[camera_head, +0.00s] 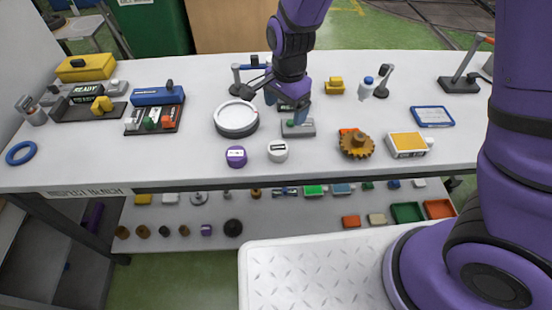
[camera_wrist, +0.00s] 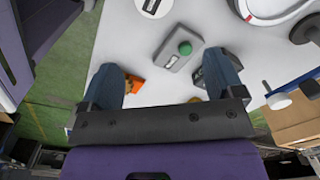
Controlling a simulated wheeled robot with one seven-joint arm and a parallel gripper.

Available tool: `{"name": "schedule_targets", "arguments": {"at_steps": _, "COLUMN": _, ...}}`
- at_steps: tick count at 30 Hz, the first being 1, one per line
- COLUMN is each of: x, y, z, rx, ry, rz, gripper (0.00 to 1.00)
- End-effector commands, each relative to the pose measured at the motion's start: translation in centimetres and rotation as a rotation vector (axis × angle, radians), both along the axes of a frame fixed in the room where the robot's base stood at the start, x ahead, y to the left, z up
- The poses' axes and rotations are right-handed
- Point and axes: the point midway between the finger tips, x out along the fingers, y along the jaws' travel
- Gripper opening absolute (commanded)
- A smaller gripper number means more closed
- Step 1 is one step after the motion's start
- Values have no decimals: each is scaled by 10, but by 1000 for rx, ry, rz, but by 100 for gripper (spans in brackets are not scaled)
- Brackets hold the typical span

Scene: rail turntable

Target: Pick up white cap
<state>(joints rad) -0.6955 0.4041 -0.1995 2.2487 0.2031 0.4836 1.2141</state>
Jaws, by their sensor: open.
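The white cap (camera_head: 278,151) is a short round piece with a dark label on top. It stands upright on the table near the front edge, right of the purple cap (camera_head: 236,157). In the wrist view the white cap (camera_wrist: 154,7) is cut by the top edge, beyond my fingertips. My gripper (camera_head: 287,107) points down behind the white cap, apart from it, around the grey block's far side. In the wrist view my gripper (camera_wrist: 164,78) is open, with two blue fingers wide apart and nothing held between them.
A grey block with a green knob (camera_wrist: 180,48) lies between my gripper and the white cap. The white ring-shaped turntable (camera_head: 236,130) is to the left, the brown gear (camera_head: 357,146) to the right. A lower shelf (camera_head: 290,222) holds many small parts.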

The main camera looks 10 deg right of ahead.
Motion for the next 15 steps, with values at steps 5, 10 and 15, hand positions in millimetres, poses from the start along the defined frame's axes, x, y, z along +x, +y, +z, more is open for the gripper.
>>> {"name": "schedule_targets", "arguments": {"at_steps": 5, "x": -1, "y": 11, "z": -23, "rx": -22, "ry": 10, "rz": -41, "gripper": 87}}
{"name": "schedule_targets", "arguments": {"at_steps": 10, "x": -1, "y": 12, "z": -41, "rx": -26, "ry": 13, "rz": -48, "gripper": 87}}
{"name": "schedule_targets", "arguments": {"at_steps": 15, "x": -1, "y": 12, "z": -65, "rx": -25, "ry": 14, "rz": -49, "gripper": 87}}
